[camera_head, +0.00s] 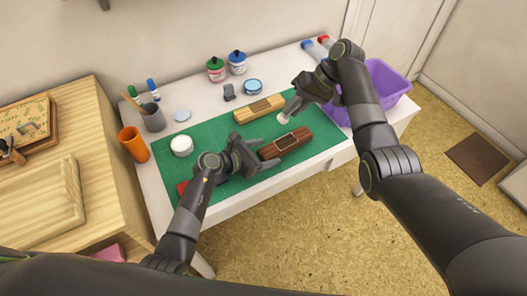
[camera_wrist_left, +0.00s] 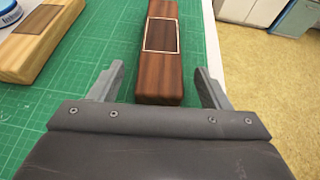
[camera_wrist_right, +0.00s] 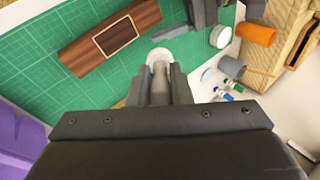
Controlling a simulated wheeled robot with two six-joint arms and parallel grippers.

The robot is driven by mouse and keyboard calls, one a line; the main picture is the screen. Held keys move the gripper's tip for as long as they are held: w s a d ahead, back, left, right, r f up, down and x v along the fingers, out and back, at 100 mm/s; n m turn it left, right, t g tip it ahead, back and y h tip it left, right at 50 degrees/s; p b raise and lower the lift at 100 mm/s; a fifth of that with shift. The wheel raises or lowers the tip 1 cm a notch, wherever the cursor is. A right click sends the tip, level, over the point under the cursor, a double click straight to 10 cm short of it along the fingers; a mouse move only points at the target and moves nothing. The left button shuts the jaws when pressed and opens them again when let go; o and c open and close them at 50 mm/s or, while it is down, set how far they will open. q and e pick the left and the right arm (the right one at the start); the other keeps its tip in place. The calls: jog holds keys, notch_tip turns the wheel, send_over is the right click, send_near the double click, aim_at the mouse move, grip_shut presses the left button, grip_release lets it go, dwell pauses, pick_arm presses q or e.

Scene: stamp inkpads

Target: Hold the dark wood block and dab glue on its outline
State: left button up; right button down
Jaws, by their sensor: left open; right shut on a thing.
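The dark wood block (camera_head: 297,138) lies on the green cutting mat, with a thin rectangular outline on its top. It also shows in the left wrist view (camera_wrist_left: 165,75) and the right wrist view (camera_wrist_right: 85,55). My left gripper (camera_head: 258,152) is open at the block's near end; in the left wrist view its fingers (camera_wrist_left: 159,80) stand on either side of that end, with gaps. My right gripper (camera_wrist_right: 160,85) is shut on a grey-handled dabber with a whitish round head (camera_wrist_right: 159,57). The dabber's head (camera_head: 284,118) is near the block and looks apart from it.
A light wood block (camera_head: 259,109) lies behind the dark one on the mat (camera_head: 215,135). A white round jar (camera_head: 181,145), orange cup (camera_head: 133,144) and grey cup (camera_head: 152,117) stand left. Two bottles (camera_head: 237,62) stand at the back. A purple bin (camera_head: 388,85) is at the right.

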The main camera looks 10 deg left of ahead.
pick_arm(q)
jog(key=c, duration=1.2)
pick_arm(e)
jog(key=shift+r, duration=0.1)
jog(key=shift+d+r+t+h, duration=0.35)
jog(key=shift+r+t+h, duration=0.3)
jog(key=shift+t+h, duration=0.25)
jog(key=shift+d+f+m+t+h, duration=0.2)
jog(key=shift+f+t, duration=0.1)
jog(key=shift+f, duration=0.25)
jog(key=shift+d+f+m+t+h, duration=0.1)
jog(key=shift+d+f+t+h, duration=0.15)
jog(key=shift+f, duration=0.25)
jog(key=shift+d+f+m+t+h, duration=0.1)
jog(key=shift+d+f+t+h, duration=0.1)
jog(key=shift+f+t, duration=0.25)
